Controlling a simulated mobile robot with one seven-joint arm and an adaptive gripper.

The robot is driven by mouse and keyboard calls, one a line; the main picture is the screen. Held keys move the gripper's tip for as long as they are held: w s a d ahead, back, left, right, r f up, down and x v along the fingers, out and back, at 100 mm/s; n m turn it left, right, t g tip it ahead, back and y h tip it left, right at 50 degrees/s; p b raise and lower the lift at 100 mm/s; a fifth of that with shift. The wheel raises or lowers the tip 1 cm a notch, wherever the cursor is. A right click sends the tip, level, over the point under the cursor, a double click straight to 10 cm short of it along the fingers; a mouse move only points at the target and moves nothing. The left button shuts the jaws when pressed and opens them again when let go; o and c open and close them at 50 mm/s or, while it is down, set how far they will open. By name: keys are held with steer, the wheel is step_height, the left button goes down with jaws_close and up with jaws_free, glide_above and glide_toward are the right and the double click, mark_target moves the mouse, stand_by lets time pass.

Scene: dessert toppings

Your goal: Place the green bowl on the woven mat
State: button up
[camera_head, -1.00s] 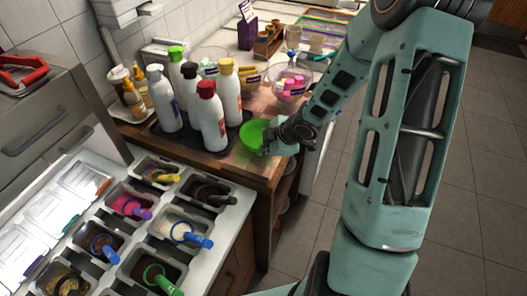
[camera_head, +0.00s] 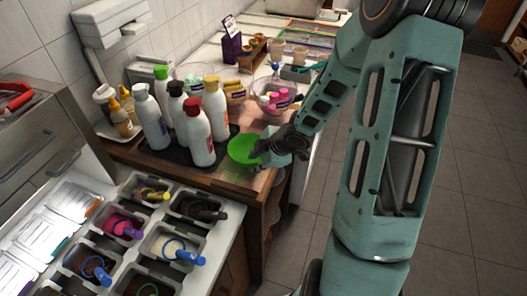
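The green bowl (camera_head: 243,149) is at the right edge of the wooden counter, beside the black tray of bottles, with its open side towards the camera. My gripper (camera_head: 268,150) is at the bowl's right side and covers part of its rim. The fingers are small and partly hidden, so I cannot tell whether they are shut on the rim. A striped, multicoloured mat (camera_head: 300,33) lies at the far end of the white counter; its weave is too small to make out.
Several squeeze bottles (camera_head: 197,133) stand on the black tray left of the bowl. Clear bowls with colourful contents (camera_head: 271,97) and a wooden rack of cups (camera_head: 254,50) stand behind. Topping bins (camera_head: 170,246) fill the front left. Open floor lies to the right.

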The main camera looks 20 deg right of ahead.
steer(key=p+v, duration=0.2)
steer(key=v, duration=0.7)
steer(key=shift+s+r, duration=0.1)
steer(key=shift+r, duration=0.05)
